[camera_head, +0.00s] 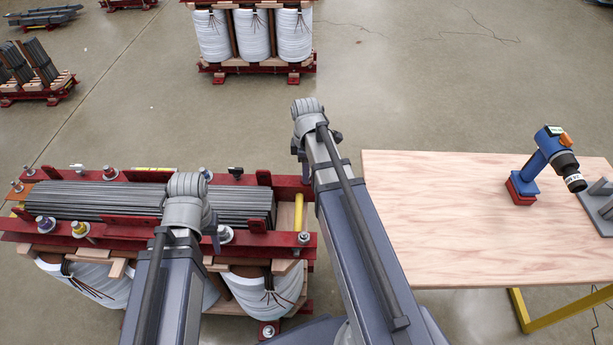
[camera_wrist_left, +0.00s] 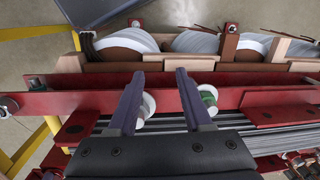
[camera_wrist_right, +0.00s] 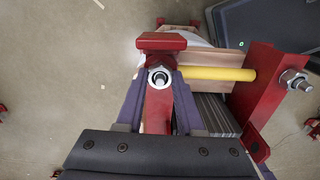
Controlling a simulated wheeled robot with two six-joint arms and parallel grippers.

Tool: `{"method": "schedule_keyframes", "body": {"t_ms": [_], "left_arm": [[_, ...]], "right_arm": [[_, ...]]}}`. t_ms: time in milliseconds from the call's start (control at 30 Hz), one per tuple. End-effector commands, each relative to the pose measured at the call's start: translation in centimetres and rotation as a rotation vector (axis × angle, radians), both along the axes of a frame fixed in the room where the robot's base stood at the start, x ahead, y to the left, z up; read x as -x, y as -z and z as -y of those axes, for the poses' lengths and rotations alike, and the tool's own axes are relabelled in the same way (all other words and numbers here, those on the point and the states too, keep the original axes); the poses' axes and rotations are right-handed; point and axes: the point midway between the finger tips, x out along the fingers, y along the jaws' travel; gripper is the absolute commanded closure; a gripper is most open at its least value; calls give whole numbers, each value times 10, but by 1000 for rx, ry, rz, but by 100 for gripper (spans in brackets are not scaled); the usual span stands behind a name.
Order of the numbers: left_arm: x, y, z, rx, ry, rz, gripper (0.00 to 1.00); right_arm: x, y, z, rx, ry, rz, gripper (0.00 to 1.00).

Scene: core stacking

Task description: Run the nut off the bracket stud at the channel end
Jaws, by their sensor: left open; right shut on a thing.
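A hex nut (camera_wrist_right: 158,77) sits on a bracket stud in the right wrist view, above the red channel (camera_wrist_right: 158,110). A red bracket piece (camera_wrist_right: 162,41) stands just beyond it. My right gripper (camera_wrist_right: 160,72) is shut on the nut, one finger on each side. In the head view its wrist is at the right end of the core, and the nut is hidden. My left gripper (camera_wrist_left: 158,83) is open and empty above the front red channel (camera_wrist_left: 235,80). A white bushing (camera_wrist_left: 146,106) shows between its fingers, and a green-centred one (camera_wrist_left: 208,96) shows by its right finger.
The grey laminated core (camera_head: 110,200) lies between the red channels, with several bushings along them. A yellow rod (camera_wrist_right: 215,73) and another bolt end (camera_wrist_right: 295,80) are close to my right gripper. A wooden table (camera_head: 450,215) with a blue cordless tool (camera_head: 540,165) stands at right.

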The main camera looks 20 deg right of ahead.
Motion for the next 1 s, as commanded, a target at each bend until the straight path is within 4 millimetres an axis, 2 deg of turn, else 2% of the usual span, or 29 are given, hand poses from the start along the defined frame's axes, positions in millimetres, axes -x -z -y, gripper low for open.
{"method": "schedule_keyframes", "body": {"t_ms": [133,433,733,1000], "left_arm": [[0,0,0,0,0,0,50],[0,0,0,0,0,0,50],[0,0,0,0,0,0,50],[0,0,0,0,0,0,50]], "right_arm": [[0,0,0,0,-79,0,100],[0,0,0,0,-96,0,100],[0,0,0,0,-416,0,100],[0,0,0,0,-485,0,100]]}}
